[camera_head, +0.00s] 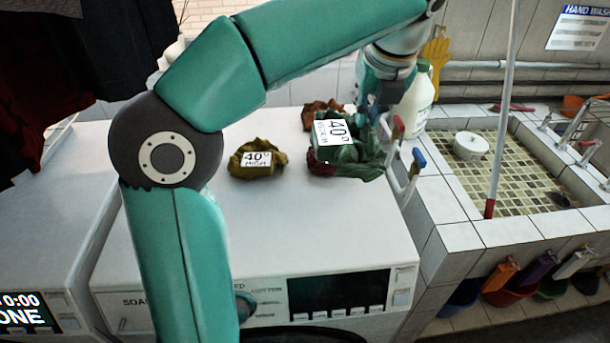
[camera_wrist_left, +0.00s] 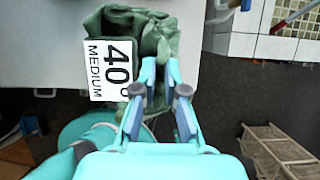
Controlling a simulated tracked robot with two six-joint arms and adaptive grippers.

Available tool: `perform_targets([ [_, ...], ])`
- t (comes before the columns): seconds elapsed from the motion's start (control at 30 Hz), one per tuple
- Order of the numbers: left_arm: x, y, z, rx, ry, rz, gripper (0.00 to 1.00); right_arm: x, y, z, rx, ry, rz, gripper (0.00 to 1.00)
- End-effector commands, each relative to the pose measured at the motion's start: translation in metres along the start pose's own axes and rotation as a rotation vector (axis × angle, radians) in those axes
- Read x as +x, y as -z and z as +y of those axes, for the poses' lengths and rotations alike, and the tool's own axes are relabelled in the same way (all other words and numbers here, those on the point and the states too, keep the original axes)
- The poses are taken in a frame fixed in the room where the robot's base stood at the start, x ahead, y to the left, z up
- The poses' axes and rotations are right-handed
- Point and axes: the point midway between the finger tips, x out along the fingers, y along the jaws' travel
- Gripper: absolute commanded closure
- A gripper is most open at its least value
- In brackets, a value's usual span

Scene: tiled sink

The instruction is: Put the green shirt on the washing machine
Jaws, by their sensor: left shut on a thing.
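The green shirt (camera_head: 365,163) is a crumpled cloth with a white "40°" tag, at the right rear of the white washing machine's top (camera_head: 290,215). It also shows in the left wrist view (camera_wrist_left: 158,38), where the tag reads "40 MEDIUM". My left gripper (camera_head: 364,112) comes down from above and is shut on the green shirt; its fingers (camera_wrist_left: 162,78) meet the cloth in the wrist view. I cannot tell whether the shirt rests on the top or hangs just above it. My right gripper is not in view.
A mustard cloth (camera_head: 257,171) tagged "40° HIGH" lies left of the shirt. A reddish-brown cloth (camera_head: 318,112) is behind it, and dark red cloth shows beside it. A white bottle (camera_head: 413,103) and a tiled sink (camera_head: 520,165) stand to the right. The machine's front top is clear.

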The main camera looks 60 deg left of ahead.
Motion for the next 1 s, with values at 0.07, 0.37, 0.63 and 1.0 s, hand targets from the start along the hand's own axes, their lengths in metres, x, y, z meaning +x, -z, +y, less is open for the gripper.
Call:
perform_targets([
  [0.07, 0.005, 0.001, 0.003, -0.001, -0.003, 0.001, 1.0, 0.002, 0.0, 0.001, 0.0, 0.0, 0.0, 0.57],
  [0.37, 0.064, 0.025, 0.007, -0.009, -0.01, 0.004, 1.0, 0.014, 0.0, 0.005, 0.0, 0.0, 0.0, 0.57],
  [0.63, 0.125, 0.05, 0.007, -0.011, -0.01, 0.003, 1.0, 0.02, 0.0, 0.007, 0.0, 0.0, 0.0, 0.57],
  [1.0, 0.158, 0.064, 0.007, -0.012, -0.009, 0.003, 1.0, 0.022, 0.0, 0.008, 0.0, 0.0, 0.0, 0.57],
])
